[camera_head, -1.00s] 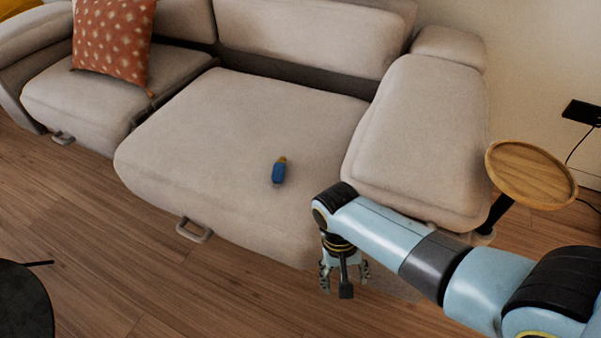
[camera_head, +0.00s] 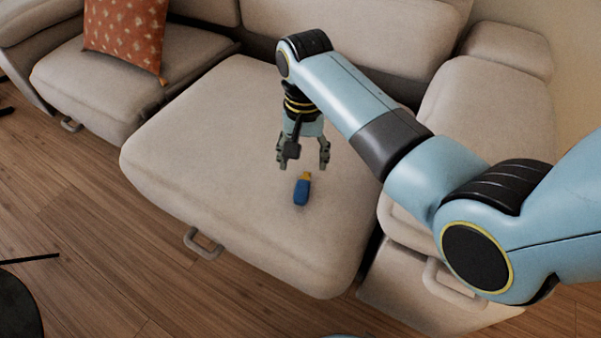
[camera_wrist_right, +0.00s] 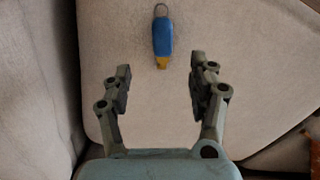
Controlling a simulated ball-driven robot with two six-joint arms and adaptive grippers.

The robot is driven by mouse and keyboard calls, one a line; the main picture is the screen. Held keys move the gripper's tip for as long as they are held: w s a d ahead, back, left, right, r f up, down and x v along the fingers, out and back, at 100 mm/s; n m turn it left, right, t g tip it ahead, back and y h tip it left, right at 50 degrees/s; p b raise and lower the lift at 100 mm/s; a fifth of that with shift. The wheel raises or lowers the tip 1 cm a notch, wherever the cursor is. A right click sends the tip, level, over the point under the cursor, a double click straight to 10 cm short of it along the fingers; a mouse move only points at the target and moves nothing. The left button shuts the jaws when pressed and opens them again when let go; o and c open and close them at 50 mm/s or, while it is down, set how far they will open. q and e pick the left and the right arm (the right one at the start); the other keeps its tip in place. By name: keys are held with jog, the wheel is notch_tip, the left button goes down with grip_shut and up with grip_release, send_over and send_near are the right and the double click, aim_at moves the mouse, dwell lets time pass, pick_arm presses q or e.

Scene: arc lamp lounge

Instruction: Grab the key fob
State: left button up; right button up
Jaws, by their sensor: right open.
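The key fob (camera_head: 301,192) is small and blue with a yellow end. It lies on the beige seat cushion of the sofa (camera_head: 200,150). In the right wrist view the key fob (camera_wrist_right: 162,37) lies beyond the fingertips, roughly centred between them, with its yellow end toward the gripper and a metal loop at its far end. My right gripper (camera_head: 305,162) is open and empty, pointing down above the cushion, just behind the fob in the head view. In the right wrist view the two fingers of the gripper (camera_wrist_right: 160,78) stand wide apart. My left gripper is not in view.
A rust-coloured spotted cushion (camera_head: 125,35) leans on the left seat. The sofa's right armrest section (camera_head: 490,110) stands beside the seat. A dark round table (camera_head: 15,305) is at the lower left. The seat around the fob is clear.

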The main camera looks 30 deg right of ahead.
jog(key=b, duration=0.2)
send_over(302, 189)
jog(key=f, duration=0.5)
jog(key=shift+s+d, duration=0.15)
jog(key=shift+s, duration=0.05)
jog(key=shift+w+f+b, duration=0.1)
jog(key=shift+f+b, duration=0.55)
jog(key=shift+f, duration=0.2)
notch_tip(302, 189, down, 4)
jog(key=shift+w+f+b, duration=0.1)
jog(key=shift+w+b, duration=0.05)
jog(key=shift+b, duration=1)
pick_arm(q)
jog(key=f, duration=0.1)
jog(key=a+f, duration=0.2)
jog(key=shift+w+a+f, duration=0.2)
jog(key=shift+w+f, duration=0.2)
pick_arm(e)
jog(key=shift+c, duration=0.4)
jog(key=c, duration=1.1)
